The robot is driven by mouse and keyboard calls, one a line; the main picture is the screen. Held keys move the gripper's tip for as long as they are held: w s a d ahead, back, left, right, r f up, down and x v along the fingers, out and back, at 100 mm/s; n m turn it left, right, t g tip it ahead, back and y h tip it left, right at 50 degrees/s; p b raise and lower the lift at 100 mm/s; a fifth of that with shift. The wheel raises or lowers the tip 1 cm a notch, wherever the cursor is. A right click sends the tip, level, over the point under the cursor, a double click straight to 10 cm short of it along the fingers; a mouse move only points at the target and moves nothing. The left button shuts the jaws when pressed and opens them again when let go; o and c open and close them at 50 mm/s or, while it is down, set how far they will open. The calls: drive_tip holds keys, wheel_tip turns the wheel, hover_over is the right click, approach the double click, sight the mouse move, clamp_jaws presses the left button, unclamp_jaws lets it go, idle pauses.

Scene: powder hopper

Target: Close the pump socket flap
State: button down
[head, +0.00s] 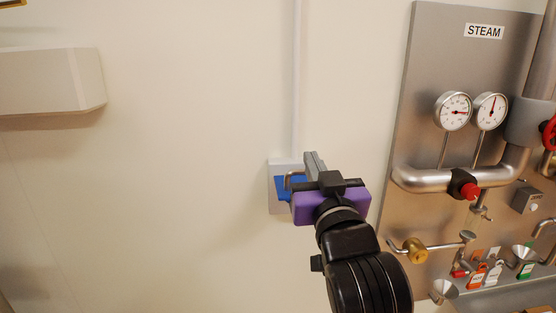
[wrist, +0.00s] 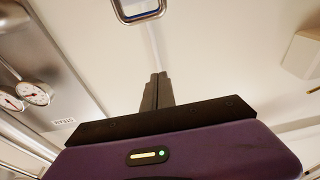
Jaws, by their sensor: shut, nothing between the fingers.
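The pump socket is a pale grey box (head: 279,166) on the wall in the head view. Its blue flap (head: 283,187) shows to the left of my gripper, with a bent metal handle (head: 288,178) in front of it. I cannot tell the flap's angle, as my gripper hides its right part. In the wrist view a metal loop (wrist: 138,17) with a blue edge shows at the top, beyond my fingers. My gripper (head: 312,158) is shut and empty. Its fingers also show in the wrist view (wrist: 157,79), apart from the loop there. Contact is unclear in the head view.
A steel steam panel (head: 425,75) with two gauges (head: 453,111), pipes, a red knob (head: 470,190) and several valves and funnels stands to the right. A pale wall box (head: 50,80) is at the far left. A thin conduit (head: 297,80) rises above the socket. The wall between is clear.

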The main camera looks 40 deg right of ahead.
drive_tip(key=shift+g, duration=0.5)
drive_tip(key=w+d+f, duration=0.1)
drive_tip(key=w+d, duration=0.1)
drive_tip(key=w+d+f, duration=0.1)
drive_tip(key=w, duration=0.2)
drive_tip(key=w+d+f+b, duration=0.1)
drive_tip(key=w+d+f, duration=0.1)
drive_tip(key=w, duration=0.1)
drive_tip(key=shift+d, duration=0.3)
drive_tip(key=shift+s+f, duration=0.15)
drive_tip(key=shift+f, duration=0.45)
drive_tip(key=shift+f+b, duration=0.15)
drive_tip(key=shift+b, duration=0.15)
